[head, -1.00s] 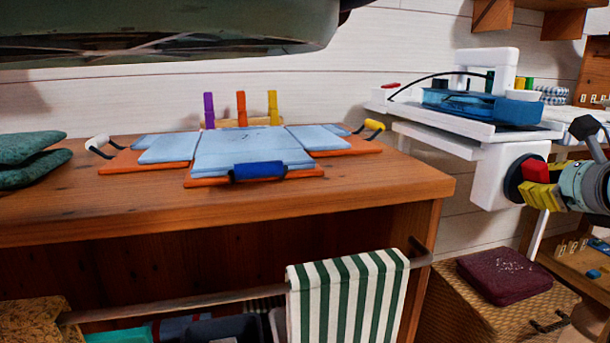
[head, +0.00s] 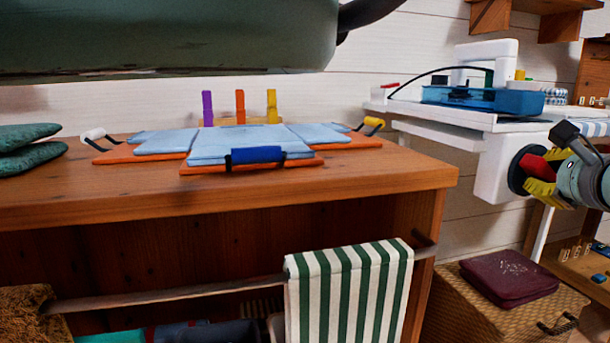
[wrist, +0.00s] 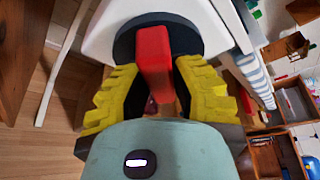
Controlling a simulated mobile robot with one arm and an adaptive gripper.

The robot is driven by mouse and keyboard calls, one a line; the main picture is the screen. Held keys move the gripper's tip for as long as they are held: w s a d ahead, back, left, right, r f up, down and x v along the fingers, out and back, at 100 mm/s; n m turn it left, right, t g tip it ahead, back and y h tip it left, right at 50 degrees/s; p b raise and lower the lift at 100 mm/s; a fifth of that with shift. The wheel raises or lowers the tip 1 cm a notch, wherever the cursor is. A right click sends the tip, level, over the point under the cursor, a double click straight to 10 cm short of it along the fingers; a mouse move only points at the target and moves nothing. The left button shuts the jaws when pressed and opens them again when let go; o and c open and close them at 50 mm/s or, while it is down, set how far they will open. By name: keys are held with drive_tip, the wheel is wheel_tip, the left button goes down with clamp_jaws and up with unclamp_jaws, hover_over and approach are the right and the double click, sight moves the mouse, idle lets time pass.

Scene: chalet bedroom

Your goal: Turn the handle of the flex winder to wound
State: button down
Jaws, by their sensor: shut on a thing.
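The flex winder shows as a white housing (head: 493,168) under the white shelf at the right of the head view. A black disc (head: 516,172) is on its face, with a red handle (head: 532,166) standing out from it. In the wrist view the red handle (wrist: 153,60) points toward me in front of the black disc (wrist: 125,45). My gripper (head: 541,182) has yellow ribbed fingers, one on each side of the handle, and is shut on it. The fingers (wrist: 156,80) hide part of the disc. No wound mark is legible.
A white shelf (head: 440,118) above the winder carries a blue tray (head: 480,98) and a black cable. A wooden cabinet (head: 330,195) with folded blue cloths stands to the left. A wicker chest (head: 470,305) with a maroon folded cloth (head: 508,275) is below.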

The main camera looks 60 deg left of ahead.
drive_tip(key=shift+d+f, duration=0.1)
drive_tip(key=shift+f, duration=0.05)
drive_tip(key=c, duration=0.8)
unclamp_jaws()
drive_tip(key=shift+r, duration=0.2)
drive_tip(key=shift+v, duration=5.95)
